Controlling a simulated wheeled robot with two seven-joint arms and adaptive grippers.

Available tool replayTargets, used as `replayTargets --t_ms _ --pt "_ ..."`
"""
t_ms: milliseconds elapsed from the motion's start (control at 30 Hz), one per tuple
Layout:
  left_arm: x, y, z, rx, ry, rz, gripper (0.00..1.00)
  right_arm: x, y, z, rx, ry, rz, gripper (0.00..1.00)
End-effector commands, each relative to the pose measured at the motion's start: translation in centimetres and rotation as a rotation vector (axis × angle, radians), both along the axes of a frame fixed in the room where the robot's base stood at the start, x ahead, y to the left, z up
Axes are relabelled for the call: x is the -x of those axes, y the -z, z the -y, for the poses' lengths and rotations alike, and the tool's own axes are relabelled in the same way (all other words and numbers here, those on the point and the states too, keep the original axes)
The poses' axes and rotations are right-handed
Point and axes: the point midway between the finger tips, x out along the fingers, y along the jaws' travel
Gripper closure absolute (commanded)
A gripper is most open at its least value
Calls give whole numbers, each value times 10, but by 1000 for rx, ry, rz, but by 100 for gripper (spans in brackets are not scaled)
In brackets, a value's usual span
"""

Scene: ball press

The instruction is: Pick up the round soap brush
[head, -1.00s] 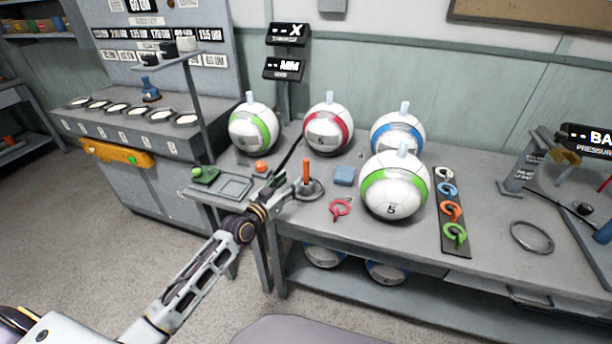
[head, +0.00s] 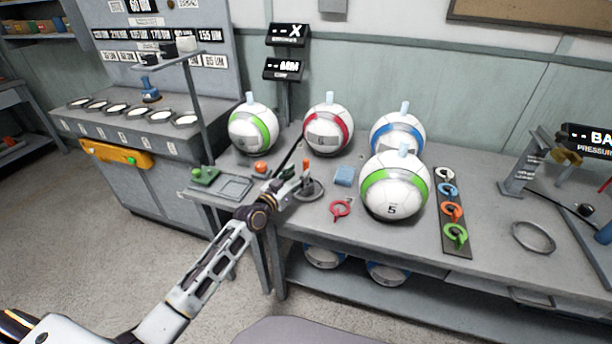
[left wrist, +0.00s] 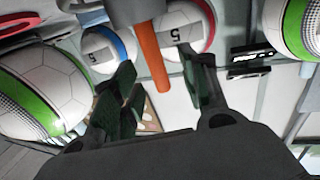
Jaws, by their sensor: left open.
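The round soap brush shows as an upright orange handle (head: 306,165) rising from a round grey dish (head: 316,192) near the bench's front left edge. Its head is hidden. My left gripper (head: 299,181) is open and reaches in from the left, level with the handle. In the left wrist view, which is upside down, the orange handle (left wrist: 153,65) hangs in the gap between the two open fingers (left wrist: 156,58). The grey cup or collar (left wrist: 138,9) is at the handle's other end. I cannot tell whether a finger touches the handle. My right gripper is out of view.
A blue sponge (head: 343,176), a red ring tool (head: 340,209) and a green-banded ball (head: 393,190) lie right of the dish. More balls stand behind. A small tray (head: 235,187) and an orange ball-like item (head: 261,167) are to the left.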

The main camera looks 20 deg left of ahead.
Motion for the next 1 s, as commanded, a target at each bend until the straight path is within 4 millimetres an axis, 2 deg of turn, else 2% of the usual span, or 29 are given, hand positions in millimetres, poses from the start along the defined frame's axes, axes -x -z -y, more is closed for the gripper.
replayTargets --t_ms 267,600,800,1000 --pt "-7 -1 3 2 0 0 56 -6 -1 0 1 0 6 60" --pt "-33 -1 15 1 -1 1 56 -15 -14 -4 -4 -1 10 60" --pt "-45 -1 19 0 -1 1 56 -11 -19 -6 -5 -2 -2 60" --pt "-48 -1 20 0 0 0 56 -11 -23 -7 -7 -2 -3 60"
